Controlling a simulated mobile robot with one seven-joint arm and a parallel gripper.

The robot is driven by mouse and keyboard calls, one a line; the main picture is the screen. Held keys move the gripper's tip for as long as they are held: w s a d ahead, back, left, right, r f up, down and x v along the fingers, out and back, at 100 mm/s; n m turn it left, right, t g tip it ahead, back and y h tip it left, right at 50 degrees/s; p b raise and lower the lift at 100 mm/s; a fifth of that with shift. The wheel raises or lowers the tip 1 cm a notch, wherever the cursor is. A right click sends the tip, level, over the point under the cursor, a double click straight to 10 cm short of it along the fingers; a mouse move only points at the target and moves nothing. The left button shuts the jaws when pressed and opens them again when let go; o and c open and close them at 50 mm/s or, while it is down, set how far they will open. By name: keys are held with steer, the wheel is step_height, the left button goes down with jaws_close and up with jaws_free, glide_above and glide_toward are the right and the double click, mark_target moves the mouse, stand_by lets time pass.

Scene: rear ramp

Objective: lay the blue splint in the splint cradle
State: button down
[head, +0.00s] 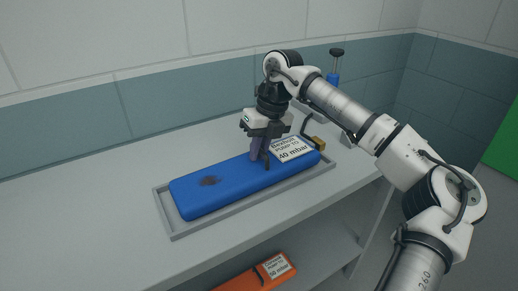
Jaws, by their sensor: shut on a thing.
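The blue splint (225,188) is a long, rounded blue block with a dark spot near its left end and a white label reading "40 mbar" near its right end. It lies lengthwise within the outline of the grey splint cradle (173,227), a shallow rimmed tray on the bench. I cannot tell whether it rests on the cradle floor or hangs slightly above. My gripper (260,160) points down at the middle of the splint and is shut on it. The fingertips are partly hidden against the splint.
An orange splint-like thing (255,277) with a white label lies on the lower shelf (322,240). A blue pump-like thing with a black knob (336,53) stands behind my arm. The bench top (80,220) is clear to the left. Tiled walls close the back.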

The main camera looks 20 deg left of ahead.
steer(key=shift+f, duration=0.1)
steer(key=c, duration=1.4)
jaws_free()
